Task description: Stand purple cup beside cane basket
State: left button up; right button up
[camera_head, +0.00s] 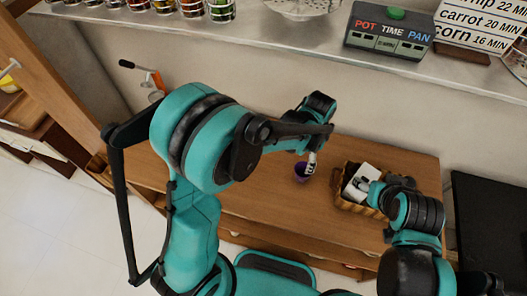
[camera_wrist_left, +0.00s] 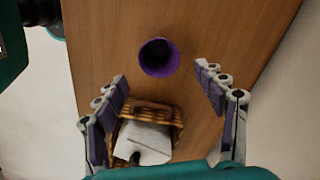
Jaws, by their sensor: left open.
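The purple cup (camera_head: 300,173) stands on the wooden table, a little left of the cane basket (camera_head: 346,205). In the left wrist view the cup (camera_wrist_left: 159,57) shows its dark open mouth, beyond the fingertips with clear table around it. The cane basket (camera_wrist_left: 178,127) is there too, below the cup, apart from it and partly hidden by my fingers.
A white item (camera_head: 361,180) sits in the basket. The wooden table top (camera_head: 262,208) is bare in front of the cup. A shelf (camera_head: 290,32) behind carries a timer box (camera_head: 388,38) and jars. A black panel (camera_head: 487,215) stands at the right.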

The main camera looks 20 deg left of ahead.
pick_arm(q)
jog(key=s+a+r+n+t, duration=0.3)
jog(key=s+a+r+n, duration=0.3)
jog(key=a+r, duration=0.1)
jog(key=s+a+r+n+t, duration=0.4)
jog(key=s+a+r+n, duration=0.2)
jog(key=a, duration=0.4)
jog(key=shift+a+r+n, duration=0.3)
jog(key=shift+r+n, duration=0.15)
jog(key=shift+n, duration=0.25)
jog(key=shift+s, duration=0.1)
notch_tip(320, 180, down, 12)
jog(key=b, duration=1.2)
jog(key=shift+f, duration=0.1)
